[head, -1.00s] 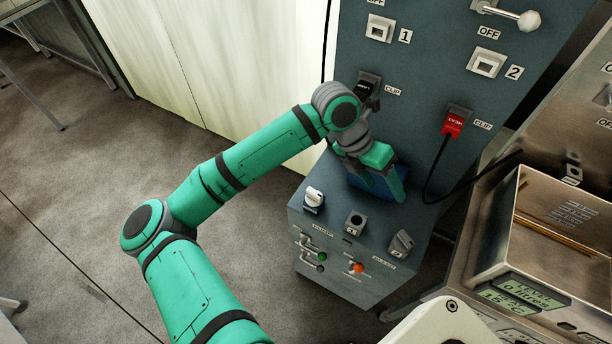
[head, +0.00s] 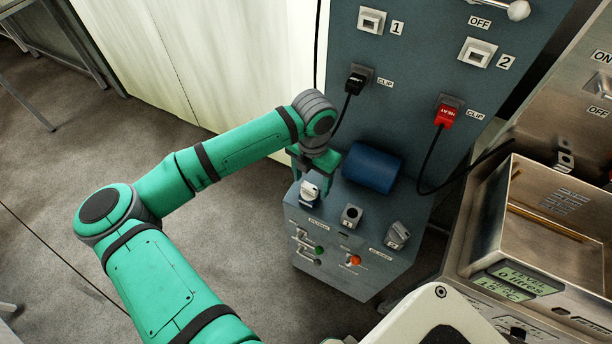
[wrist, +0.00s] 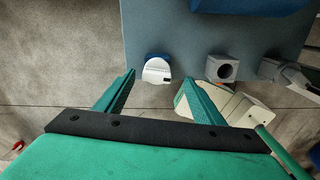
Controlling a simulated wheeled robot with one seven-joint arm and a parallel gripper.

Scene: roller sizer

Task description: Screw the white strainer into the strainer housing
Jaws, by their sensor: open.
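The white strainer (head: 310,190) stands at the left of the blue-grey console's lower ledge, in a blue seat. In the wrist view the white strainer (wrist: 157,70) shows as a rounded white piece with a small dark mark. A grey square block with a round opening (head: 351,215), which looks like the strainer housing, is just right of it; it also shows in the wrist view (wrist: 222,68). My gripper (head: 313,174) is open at the strainer. In the wrist view the tips of my gripper (wrist: 160,77) lie either side of the strainer, with gaps; it is not gripped.
A grey angled fitting (head: 397,235) sits right of the block. A blue cylinder (head: 371,168) lies behind on the ledge. Black (head: 355,82) and red (head: 444,115) clips with cables hang on the panel. A metal basin (head: 555,215) stands right. Floor left is open.

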